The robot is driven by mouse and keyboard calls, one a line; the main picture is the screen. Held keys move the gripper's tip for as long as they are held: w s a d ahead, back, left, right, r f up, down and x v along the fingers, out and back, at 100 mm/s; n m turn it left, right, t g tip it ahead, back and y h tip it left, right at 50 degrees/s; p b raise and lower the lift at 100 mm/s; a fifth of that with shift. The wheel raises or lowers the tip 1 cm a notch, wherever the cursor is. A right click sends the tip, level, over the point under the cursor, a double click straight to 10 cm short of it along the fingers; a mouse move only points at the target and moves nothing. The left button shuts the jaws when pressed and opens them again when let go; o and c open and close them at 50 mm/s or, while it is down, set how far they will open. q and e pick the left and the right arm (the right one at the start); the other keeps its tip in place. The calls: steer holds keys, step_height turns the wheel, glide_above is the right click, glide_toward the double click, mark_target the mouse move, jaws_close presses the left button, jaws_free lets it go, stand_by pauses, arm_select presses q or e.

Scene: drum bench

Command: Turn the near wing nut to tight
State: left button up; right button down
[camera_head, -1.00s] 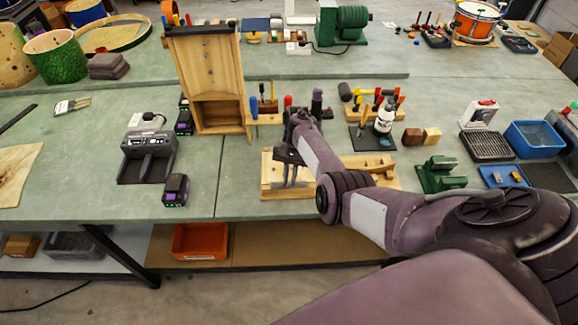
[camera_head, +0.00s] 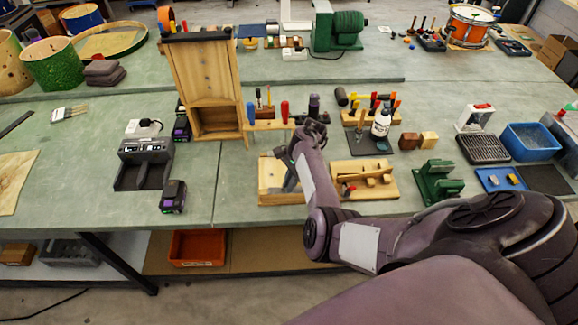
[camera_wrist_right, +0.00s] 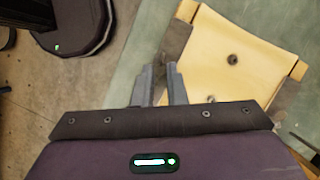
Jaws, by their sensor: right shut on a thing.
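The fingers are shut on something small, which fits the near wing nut. The nut itself is hidden, so its angle cannot be told. My left gripper is not in view.
Right of my forearm is a wooden board with a wooden plane-like piece (camera_head: 365,174). A green metal fixture (camera_head: 437,182) stands farther right. Behind are a tool rack (camera_head: 270,125) and a white bottle (camera_head: 381,123).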

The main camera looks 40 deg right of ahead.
steer(key=shift+d+r, duration=0.1)
stand_by(0.3)
steer(key=c, duration=1.5)
jaws_free()
steer(key=shift+o, duration=0.2)
steer(key=b+v, duration=0.1)
steer(key=v, duration=0.6)
steer(key=shift+r+b, duration=0.3)
steer(key=shift+r, duration=0.05)
steer(key=shift+s+d, duration=0.1)
steer(key=shift+s, duration=0.05)
